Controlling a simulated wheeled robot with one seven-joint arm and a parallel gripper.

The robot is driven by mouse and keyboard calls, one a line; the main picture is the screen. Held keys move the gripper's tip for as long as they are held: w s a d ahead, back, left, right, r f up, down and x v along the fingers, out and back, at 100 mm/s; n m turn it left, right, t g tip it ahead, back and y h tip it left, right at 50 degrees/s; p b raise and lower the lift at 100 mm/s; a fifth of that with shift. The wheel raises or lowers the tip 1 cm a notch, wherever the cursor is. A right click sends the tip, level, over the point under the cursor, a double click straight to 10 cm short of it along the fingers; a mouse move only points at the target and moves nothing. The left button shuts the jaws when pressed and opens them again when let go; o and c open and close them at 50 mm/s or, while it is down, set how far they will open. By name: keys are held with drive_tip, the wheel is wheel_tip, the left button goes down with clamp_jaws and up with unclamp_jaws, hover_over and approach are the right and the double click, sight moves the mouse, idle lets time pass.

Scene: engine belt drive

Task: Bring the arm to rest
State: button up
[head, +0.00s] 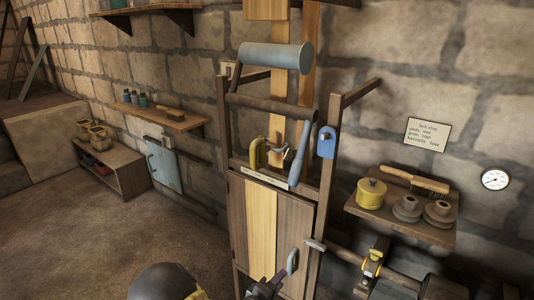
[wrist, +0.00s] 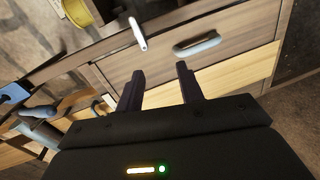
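My gripper (wrist: 160,70) is open, with two dark fingers apart and nothing between them. In the head view my gripper (head: 266,284) is low in the picture, in front of the wooden cabinet door (head: 262,222). The door's grey handle (head: 292,261) is close to the fingers in that view. In the wrist view the handle (wrist: 197,44) lies beyond the fingertips, and they look apart from it. A pale latch lever (wrist: 138,34) shows left of the handle. The door looks closed.
Above the door, a wooden frame carries a grey-blue roller (head: 276,57) and a blue lever (head: 299,167). A yellow clamp-like part (head: 375,258) sits on a shaft at lower right. A shelf (head: 433,233) holds a yellow tin and brush. Open floor (head: 80,240) lies left.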

drive_tip(key=s+d+r+m+g+y, duration=0.5)
drive_tip(key=s+d+r, duration=0.1)
drive_tip(key=s, duration=0.3)
drive_tip(key=s+d+r+m+g+y, duration=0.45)
drive_tip(key=s+d+r+g, duration=0.2)
drive_tip(key=s, duration=0.25)
wheel_tip(320, 180, up, 15)
drive_tip(key=p, duration=1.4)
drive_tip(key=shift+w+a+f+t+p, duration=0.2)
drive_tip(key=shift+w+a+t+p, duration=0.1)
drive_tip(key=shift+t, duration=0.15)
drive_tip(key=shift+d, duration=0.15)
